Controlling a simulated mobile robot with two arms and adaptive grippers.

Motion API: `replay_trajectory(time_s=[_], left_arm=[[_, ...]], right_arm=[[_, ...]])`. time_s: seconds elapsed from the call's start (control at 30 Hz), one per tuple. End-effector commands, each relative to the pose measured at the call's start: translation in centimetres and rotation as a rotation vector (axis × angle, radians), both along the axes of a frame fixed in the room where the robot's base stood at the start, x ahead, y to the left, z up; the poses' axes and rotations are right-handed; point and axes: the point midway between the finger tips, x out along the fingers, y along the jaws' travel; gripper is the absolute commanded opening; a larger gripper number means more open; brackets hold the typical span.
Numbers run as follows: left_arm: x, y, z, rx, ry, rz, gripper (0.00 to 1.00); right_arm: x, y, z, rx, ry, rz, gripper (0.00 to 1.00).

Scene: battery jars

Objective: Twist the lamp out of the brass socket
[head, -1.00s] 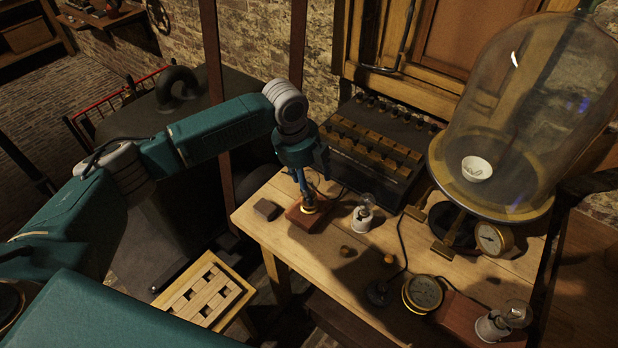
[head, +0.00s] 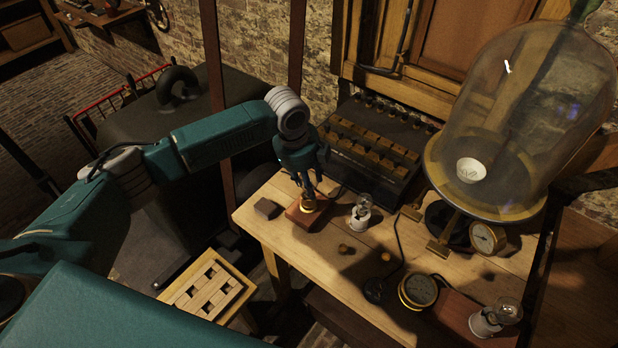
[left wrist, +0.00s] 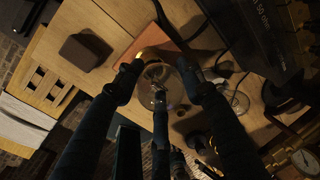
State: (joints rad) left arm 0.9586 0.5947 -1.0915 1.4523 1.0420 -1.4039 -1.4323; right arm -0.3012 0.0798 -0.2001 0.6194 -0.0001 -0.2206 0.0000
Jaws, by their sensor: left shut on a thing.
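The brass socket (head: 307,205) sits on a reddish-brown wooden block (head: 305,217) near the table's back left corner. My left gripper (head: 308,190) points down over it from above. In the left wrist view, the clear glass lamp (left wrist: 158,85) sits between the fingers of my left gripper (left wrist: 158,82), which are shut around it. Part of the brass shows at the block's edge in that view. In the head view the fingers hide most of the lamp, and I cannot tell whether its base is still in the socket. My right gripper is not in view.
A small dark block (head: 266,209) lies left of the socket block. Another lamp in a white holder (head: 361,212) stands close on the right. A dark box with brass blocks (head: 372,152) stands behind. A glass bell jar (head: 525,120) and round gauge (head: 418,290) occupy the right side.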

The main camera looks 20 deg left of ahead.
Motion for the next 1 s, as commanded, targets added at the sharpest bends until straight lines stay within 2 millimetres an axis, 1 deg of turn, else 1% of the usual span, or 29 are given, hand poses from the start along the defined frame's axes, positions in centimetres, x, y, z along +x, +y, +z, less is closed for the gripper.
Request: replay_trajectory(time_s=[0.03, 0.7, 1.0], left_arm=[[0.0, 0.0, 0.3, -0.001, 0.000, 0.018, 0.07], [0.1, 0.0, 0.3, -0.009, 0.001, 0.302, 0.07], [0.1, 0.1, 0.0, -0.011, 0.000, 0.352, 0.07]], right_arm=[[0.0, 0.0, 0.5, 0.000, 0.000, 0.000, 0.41], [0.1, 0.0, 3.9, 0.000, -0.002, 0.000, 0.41], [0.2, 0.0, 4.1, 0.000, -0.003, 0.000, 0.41]])
